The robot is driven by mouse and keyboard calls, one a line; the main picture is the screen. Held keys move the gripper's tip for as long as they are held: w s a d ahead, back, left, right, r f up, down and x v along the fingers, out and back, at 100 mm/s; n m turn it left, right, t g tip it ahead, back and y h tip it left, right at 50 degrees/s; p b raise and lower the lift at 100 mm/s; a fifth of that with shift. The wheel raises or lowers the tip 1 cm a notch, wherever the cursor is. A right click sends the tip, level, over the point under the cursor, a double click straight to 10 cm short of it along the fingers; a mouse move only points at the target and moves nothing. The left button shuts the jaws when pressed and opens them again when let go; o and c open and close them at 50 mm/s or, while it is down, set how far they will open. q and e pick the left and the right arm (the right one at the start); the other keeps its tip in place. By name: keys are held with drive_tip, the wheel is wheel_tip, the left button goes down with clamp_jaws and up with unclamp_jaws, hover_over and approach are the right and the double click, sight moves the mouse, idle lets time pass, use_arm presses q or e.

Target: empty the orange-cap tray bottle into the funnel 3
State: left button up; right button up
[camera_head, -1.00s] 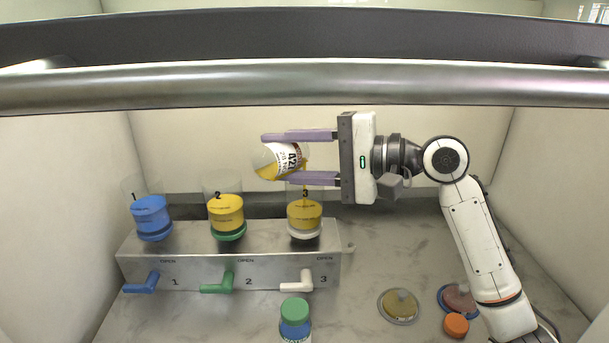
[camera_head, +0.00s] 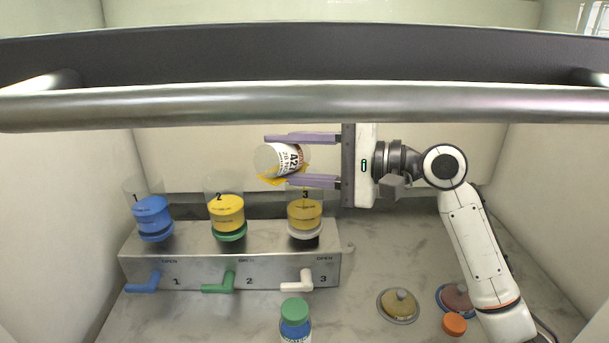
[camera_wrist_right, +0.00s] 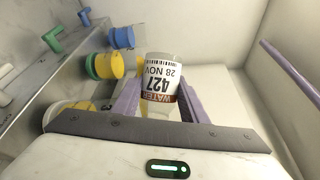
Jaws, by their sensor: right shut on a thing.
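My right gripper (camera_head: 290,160) is shut on a clear bottle (camera_head: 283,157) with a white label, held strongly tilted above funnel 3 (camera_head: 304,213). A little yellow liquid shows at the bottle's lower side. Funnel 3 is a clear cup with yellow-orange liquid on a white base. No falling stream is clear in the head view now. A loose orange cap (camera_head: 454,324) lies on the work surface at the lower right. My left gripper is not in view.
Funnel 1 (camera_head: 153,215), blue, and funnel 2 (camera_head: 227,210), yellow, stand left of funnel 3 on a metal manifold (camera_head: 190,267) with blue, green and white valve handles. A green-capped bottle (camera_head: 295,318) stands in front. Two round dishes (camera_head: 398,306) lie right. A metal bar (camera_head: 300,104) crosses above.

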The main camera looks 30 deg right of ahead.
drive_tip(key=shift+d+r+m+p, duration=0.1)
drive_tip(key=shift+r+m+p, duration=0.05)
drive_tip(key=shift+m+p, duration=0.3)
